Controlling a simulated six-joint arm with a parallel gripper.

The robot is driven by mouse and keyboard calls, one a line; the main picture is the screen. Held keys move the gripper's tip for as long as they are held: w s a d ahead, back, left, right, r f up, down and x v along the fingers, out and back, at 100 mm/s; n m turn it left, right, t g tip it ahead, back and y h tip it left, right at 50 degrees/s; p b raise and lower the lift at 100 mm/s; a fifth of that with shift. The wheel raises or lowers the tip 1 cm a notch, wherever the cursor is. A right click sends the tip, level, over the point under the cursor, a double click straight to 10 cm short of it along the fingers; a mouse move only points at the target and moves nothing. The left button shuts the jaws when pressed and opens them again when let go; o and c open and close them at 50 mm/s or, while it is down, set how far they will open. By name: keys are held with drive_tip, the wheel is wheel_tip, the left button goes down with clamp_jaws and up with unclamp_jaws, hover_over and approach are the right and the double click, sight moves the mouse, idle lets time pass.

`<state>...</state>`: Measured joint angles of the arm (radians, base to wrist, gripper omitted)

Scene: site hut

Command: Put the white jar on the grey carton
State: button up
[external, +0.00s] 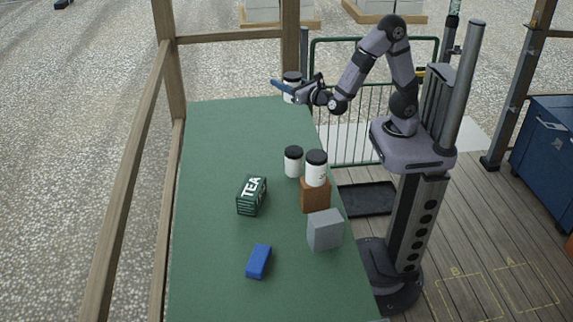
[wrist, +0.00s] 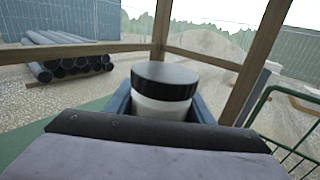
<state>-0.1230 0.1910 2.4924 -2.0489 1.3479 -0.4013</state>
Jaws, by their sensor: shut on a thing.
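A white jar with a black lid (external: 291,76) is between the fingers of my gripper (external: 289,88) at the far end of the table. It also shows in the wrist view (wrist: 160,106), upright, with a blue finger on each side. My gripper is shut on it. I cannot tell whether its base touches the table. The grey carton (external: 325,231) sits at the near right edge of the table, far from my gripper, with its top bare. Another white jar (external: 293,163) stands on the table, and another (external: 316,171) stands on a brown box.
The brown box (external: 315,196) stands just behind the grey carton. A green tea tin (external: 251,195) and a blue block (external: 259,261) lie on the green table (external: 220,150). The table's far half and left side are clear. A green rail fence (external: 365,135) stands beyond the right edge.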

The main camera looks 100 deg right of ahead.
wheel_tip(320, 180, up, 6)
drive_tip(key=w+a+n+t+y, duration=0.2)
drive_tip(key=w+a, duration=0.1)
drive_tip(key=a, duration=0.4)
drive_tip(key=w+a+n+t+y, duration=0.2)
drive_tip(key=w+a, duration=0.2)
drive_tip(key=a, duration=0.3)
drive_tip(key=n+t+y+b, duration=0.25)
drive_tip(key=n+y, duration=0.65)
drive_tip(key=y, duration=0.6)
hover_over(312, 222)
drive_tip(key=p, duration=0.1)
wheel_tip(312, 222, down, 4)
drive_tip(key=shift+f+p, duration=0.55)
drive_tip(key=shift+f, duration=4.85)
drive_tip(key=shift+f+b, duration=0.2)
drive_tip(key=shift+b, duration=0.1)
